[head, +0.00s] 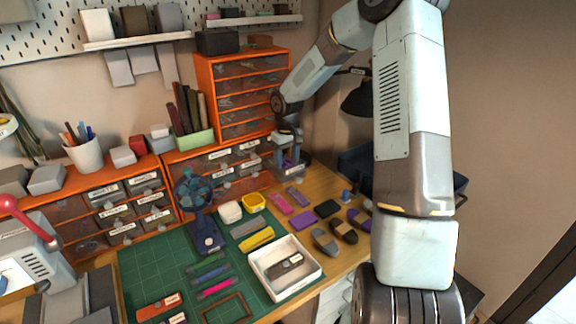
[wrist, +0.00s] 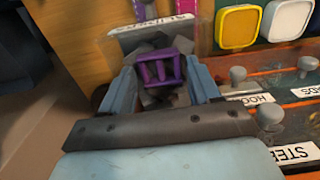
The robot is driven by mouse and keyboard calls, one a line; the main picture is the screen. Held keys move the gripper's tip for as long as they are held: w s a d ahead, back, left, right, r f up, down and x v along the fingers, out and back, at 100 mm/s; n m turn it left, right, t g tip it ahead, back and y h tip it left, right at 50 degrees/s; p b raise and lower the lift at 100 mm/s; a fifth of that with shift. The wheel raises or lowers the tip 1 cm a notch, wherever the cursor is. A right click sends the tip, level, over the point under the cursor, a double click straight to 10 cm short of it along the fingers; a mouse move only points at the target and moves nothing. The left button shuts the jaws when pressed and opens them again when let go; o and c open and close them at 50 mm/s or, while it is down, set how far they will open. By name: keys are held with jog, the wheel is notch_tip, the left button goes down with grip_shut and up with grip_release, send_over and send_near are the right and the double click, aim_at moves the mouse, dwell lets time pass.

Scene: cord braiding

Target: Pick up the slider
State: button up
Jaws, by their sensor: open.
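A small purple slider with bars and slots (wrist: 160,69) sits on a grey holder in the wrist view. It also shows as a purple patch below my gripper in the head view (head: 290,168). My gripper (wrist: 161,78) is open, with one blue finger on each side of the slider. In the head view my gripper (head: 288,150) is at the right end of the low orange drawer unit, over the back of the table. I cannot tell whether the fingers touch the slider. The dark gripper body hides what lies below it.
Orange drawers with knobs and labels (wrist: 285,85) stand close beside my gripper. A tall orange drawer tower (head: 205,85) rises behind. A green mat (head: 150,262), a white tray (head: 256,270) and several small coloured pieces lie on the table.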

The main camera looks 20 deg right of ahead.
aim_at(287, 163)
jog(key=shift+f, duration=0.15)
jog(key=c, duration=0.8)
jog(key=shift+r, duration=0.55)
notch_tip(287, 163, up, 3)
jog(key=shift+s+f, duration=0.15)
jog(key=s+a+r, duration=0.2)
jog(key=s+r, duration=0.2)
jog(key=s, duration=0.2)
jog(key=s+a+r, duration=0.2)
jog(key=s+r, duration=0.3)
jog(key=s, duration=0.2)
jog(key=shift+a+r, duration=0.15)
jog(key=shift+a, duration=0.1)
